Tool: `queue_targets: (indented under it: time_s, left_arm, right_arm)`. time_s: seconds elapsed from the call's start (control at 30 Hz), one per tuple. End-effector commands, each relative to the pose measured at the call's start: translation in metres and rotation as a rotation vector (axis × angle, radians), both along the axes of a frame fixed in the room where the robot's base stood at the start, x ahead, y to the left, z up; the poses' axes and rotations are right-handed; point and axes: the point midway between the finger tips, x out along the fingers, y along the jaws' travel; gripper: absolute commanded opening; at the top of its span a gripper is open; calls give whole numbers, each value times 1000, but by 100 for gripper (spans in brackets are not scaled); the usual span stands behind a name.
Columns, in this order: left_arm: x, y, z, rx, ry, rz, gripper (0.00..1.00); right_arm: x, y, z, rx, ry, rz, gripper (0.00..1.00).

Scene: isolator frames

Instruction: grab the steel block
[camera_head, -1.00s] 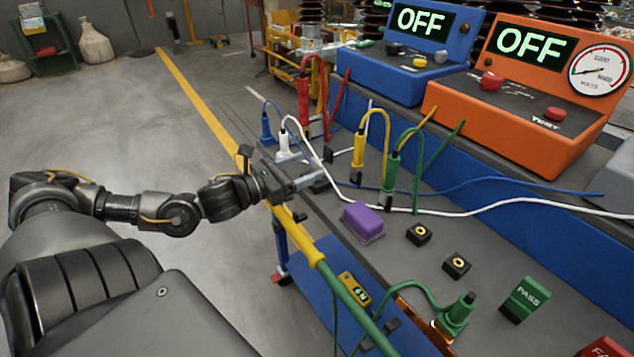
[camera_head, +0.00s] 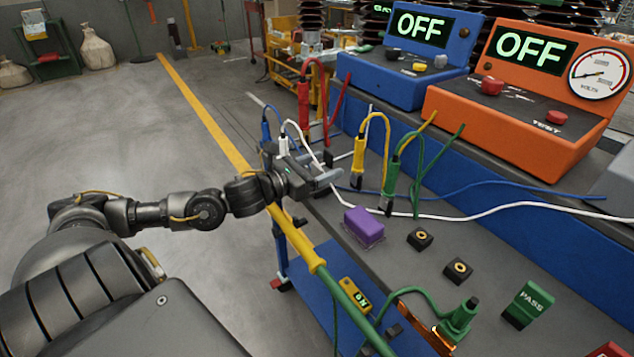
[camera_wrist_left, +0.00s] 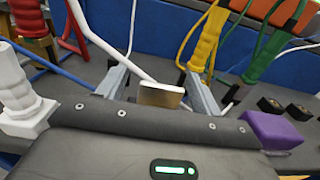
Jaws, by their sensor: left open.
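The steel block (camera_wrist_left: 160,95) shows in the left wrist view as a small, pale metallic block on the grey bench top, between my two finger lines. In the head view a small dark-faced block (camera_head: 328,157) beside my fingertips looks like the same piece. My left gripper (camera_head: 326,170) is open and low over the bench, its fingers on either side of the block in the wrist view (camera_wrist_left: 157,80). I cannot tell whether either finger touches it. My body hides its lower edge in the wrist view. My right gripper is not in view.
A white connector (camera_head: 283,146) and a purple block (camera_head: 364,226) flank the gripper. Yellow (camera_head: 359,160) and green (camera_head: 391,180) probes stand beyond it. A white cable (camera_head: 470,212) runs across the bench close to the fingers. Blue and orange test boxes stand behind.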

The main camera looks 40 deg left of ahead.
Motion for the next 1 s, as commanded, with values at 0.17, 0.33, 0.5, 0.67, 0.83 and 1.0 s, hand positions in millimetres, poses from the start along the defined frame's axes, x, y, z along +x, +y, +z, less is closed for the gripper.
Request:
queue_targets:
  time_s: [0.17, 0.33, 0.5, 0.67, 0.83, 1.0]
  left_arm:
    - [5, -2, 0, -1, 1, -2, 65]
    - [5, -2, 0, 0, 1, -2, 65]
    - [4, -2, 0, 0, 1, -2, 47]
    - [5, -2, 0, 0, 1, -1, 26]
    - [4, -2, 0, 0, 1, -1, 4]
    - [5, -2, 3, -1, -5, -1, 0]
  right_arm:
    - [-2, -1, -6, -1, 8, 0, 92]
    - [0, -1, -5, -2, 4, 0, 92]
    - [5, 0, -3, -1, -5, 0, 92]
    - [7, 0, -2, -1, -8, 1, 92]
    - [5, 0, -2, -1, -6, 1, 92]
    - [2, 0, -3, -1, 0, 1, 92]
